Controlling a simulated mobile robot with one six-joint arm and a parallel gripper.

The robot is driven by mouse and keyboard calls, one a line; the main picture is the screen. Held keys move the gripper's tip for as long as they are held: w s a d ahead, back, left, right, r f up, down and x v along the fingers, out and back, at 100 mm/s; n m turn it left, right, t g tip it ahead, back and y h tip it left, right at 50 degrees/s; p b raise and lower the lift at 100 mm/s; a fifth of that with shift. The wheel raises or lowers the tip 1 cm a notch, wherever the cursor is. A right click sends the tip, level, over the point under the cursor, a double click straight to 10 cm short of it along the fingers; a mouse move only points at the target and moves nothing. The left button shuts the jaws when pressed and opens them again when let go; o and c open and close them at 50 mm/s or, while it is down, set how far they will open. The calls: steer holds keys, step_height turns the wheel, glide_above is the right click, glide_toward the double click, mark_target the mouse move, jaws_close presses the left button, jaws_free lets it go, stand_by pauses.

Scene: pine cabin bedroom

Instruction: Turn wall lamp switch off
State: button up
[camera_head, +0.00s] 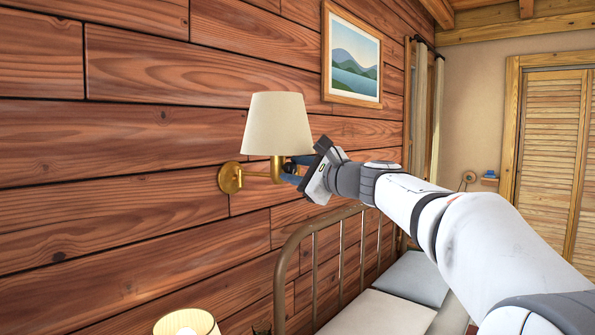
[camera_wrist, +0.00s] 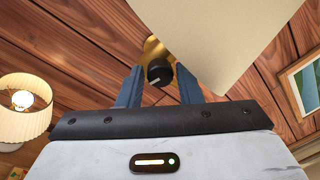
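The wall lamp has a cream shade (camera_head: 276,122) on a brass arm and a round brass wall plate (camera_head: 230,177). The shade (camera_wrist: 210,35) also fills the upper right of the wrist view. A black knob (camera_wrist: 159,73) with a pale mark sits on the lamp's brass body, below the shade. My gripper (camera_wrist: 158,88) is open, with its two blue fingers on either side of the knob and visible gaps between. In the head view my gripper (camera_head: 290,172) is beside the lamp's stem, just under the shade; the knob is not clear there.
A second lamp with a lit bulb (camera_wrist: 22,100) stands at left in the wrist view; its shade (camera_head: 187,322) shows at the bottom of the head view. A metal bed frame (camera_head: 300,235) stands below my arm. A framed picture (camera_head: 352,58) hangs on the plank wall.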

steer(key=shift+o, duration=1.4)
steer(key=shift+r, duration=0.1)
steer(key=shift+r, duration=0.15)
